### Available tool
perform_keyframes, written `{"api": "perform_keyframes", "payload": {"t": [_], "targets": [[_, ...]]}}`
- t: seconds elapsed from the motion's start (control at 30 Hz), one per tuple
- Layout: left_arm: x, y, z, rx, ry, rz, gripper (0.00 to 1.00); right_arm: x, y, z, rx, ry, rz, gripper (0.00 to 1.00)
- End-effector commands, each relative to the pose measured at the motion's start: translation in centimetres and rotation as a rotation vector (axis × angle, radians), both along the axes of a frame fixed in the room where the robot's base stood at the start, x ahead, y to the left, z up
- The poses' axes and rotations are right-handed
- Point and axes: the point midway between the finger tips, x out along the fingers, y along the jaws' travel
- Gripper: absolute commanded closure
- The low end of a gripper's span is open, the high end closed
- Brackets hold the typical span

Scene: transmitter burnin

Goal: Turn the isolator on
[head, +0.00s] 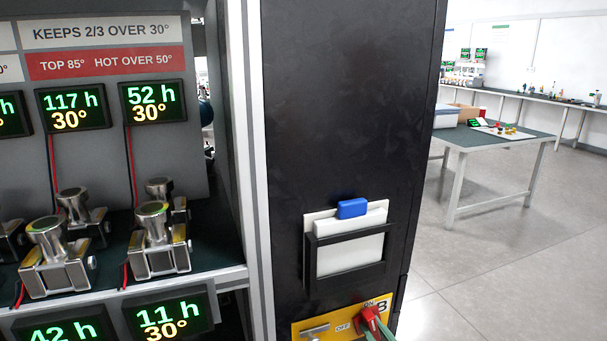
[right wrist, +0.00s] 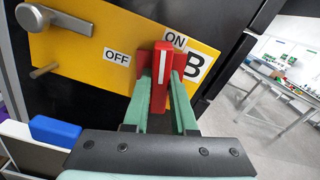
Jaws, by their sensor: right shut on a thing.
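The isolator is a yellow plate (head: 305,327) low on the black cabinet, with a red switch handle (head: 369,316). In the right wrist view, the plate (right wrist: 80,45) carries OFF, ON and B labels. The red handle (right wrist: 161,85) has a white stripe, and its upper end lies beside the ON label (right wrist: 175,40), away from the OFF label (right wrist: 117,58). My right gripper (right wrist: 162,90) has its green fingers on both sides of the handle, shut on it. It also shows at the bottom edge of the head view (head: 379,327). My left gripper is out of view.
A metal latch handle (right wrist: 36,17) sticks out at the plate's left. A card holder (head: 348,250) with a blue clip (head: 352,208) is above the plate. A rack shelf (head: 215,280) with metal fixtures stands left. Open floor and a table (head: 490,140) lie right.

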Motion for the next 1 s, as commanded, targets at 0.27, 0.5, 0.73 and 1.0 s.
{"api": "perform_keyframes", "payload": {"t": [0.27, 0.5, 0.73, 1.0], "targets": [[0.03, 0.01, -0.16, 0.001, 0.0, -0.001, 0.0, -0.01, -0.02, -0.06, 0.214, 0.078, -0.001, 1.0], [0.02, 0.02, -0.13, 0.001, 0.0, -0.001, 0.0, -0.04, 0.01, -0.07, 0.26, 0.095, -0.001, 1.0], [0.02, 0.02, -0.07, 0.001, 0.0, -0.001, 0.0, -0.03, -0.01, -0.09, 0.326, 0.119, 0.0, 1.0], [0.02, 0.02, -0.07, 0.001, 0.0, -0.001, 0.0, -0.02, 0.0, -0.05, 0.323, 0.117, 0.0, 0.45]]}}
